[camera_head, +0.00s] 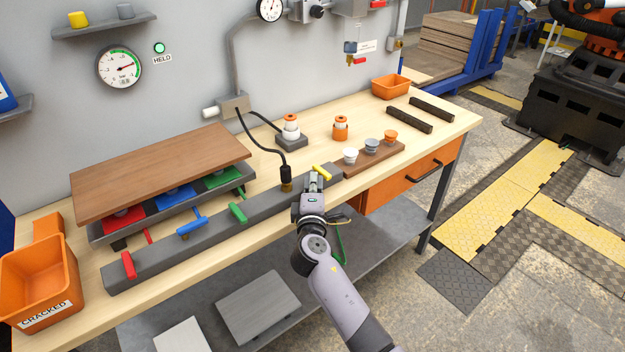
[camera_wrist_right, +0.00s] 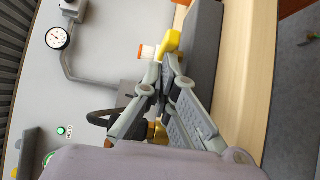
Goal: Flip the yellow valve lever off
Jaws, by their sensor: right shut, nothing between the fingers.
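The yellow valve lever (camera_head: 322,172) is at the right end of the long dark grey valve bar (camera_head: 205,240) at the front of the bench. It also shows in the right wrist view (camera_wrist_right: 171,42), just beyond my fingertips. My right gripper (camera_head: 313,178) is shut and empty beside the yellow lever; the fingertips are very near it, and I cannot tell whether they touch. It also shows in the wrist view (camera_wrist_right: 168,58). Green (camera_head: 238,212), blue (camera_head: 191,226) and red (camera_head: 128,265) levers stand further left on the bar. My left gripper is not in view.
A brown board (camera_head: 160,170) lies over red, blue and green pads at the left. A black hose (camera_head: 265,140) drops to the bar behind my gripper. A brown strip with three knobs (camera_head: 385,158) is to the right. An orange bin (camera_head: 40,280) stands at the left front.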

